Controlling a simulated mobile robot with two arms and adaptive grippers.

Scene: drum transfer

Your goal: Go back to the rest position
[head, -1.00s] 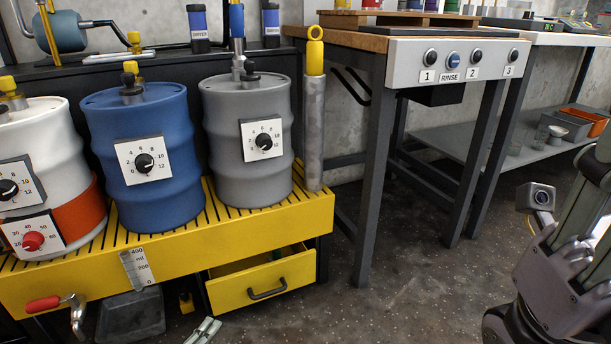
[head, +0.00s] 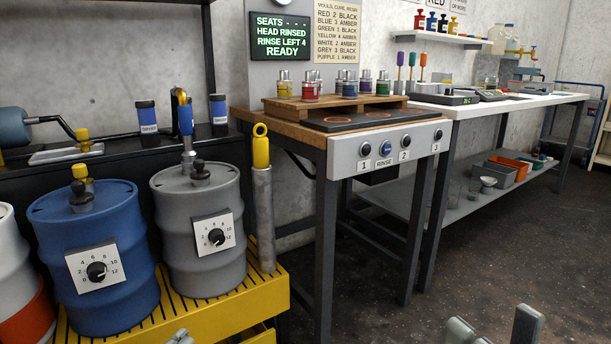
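My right gripper (head: 495,328) shows only its fingertips at the bottom edge, right of the middle. The tips stand apart with floor visible between them, and nothing is seen held. My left gripper (head: 180,338) shows only as a small grey tip at the bottom edge, in front of the yellow drum stand (head: 215,319). The rest of it is out of frame, so its opening cannot be judged. A blue drum (head: 98,240) and a grey drum (head: 185,265) stand upright on the stand, each with a dial. A white drum with an orange band (head: 25,322) is cut off at left.
A workbench with numbered knobs (head: 345,160) stands right of the drums, with small bottles on a wooden riser (head: 320,106). A white-topped table (head: 500,104) continues to the right, with bins on its lower shelf. The floor (head: 505,255) at lower right is clear.

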